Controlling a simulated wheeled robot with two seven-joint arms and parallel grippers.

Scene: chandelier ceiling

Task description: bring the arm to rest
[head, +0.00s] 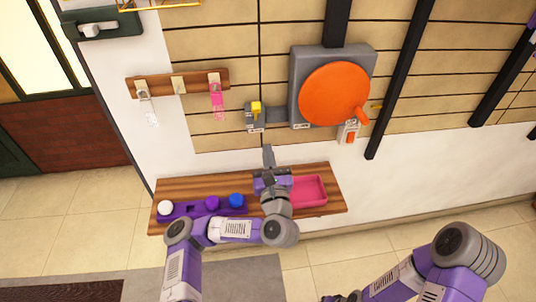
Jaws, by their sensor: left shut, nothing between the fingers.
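My left arm reaches in from the bottom left, and its gripper (268,156) is shut and empty. It is in front of the wooden shelf (325,206), between the purple holder and the pink tray in the picture. My right arm (440,275) shows at the bottom right, bent low over the floor. Its gripper cannot be made out clearly; only a dark part shows at the bottom edge.
A purple holder (180,211) with white, purple and blue round pieces and a pink tray (309,190) sit on the shelf. Above are an orange disc (335,94) on a grey panel, a small yellow-topped device (256,109) and a hook rack (190,83).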

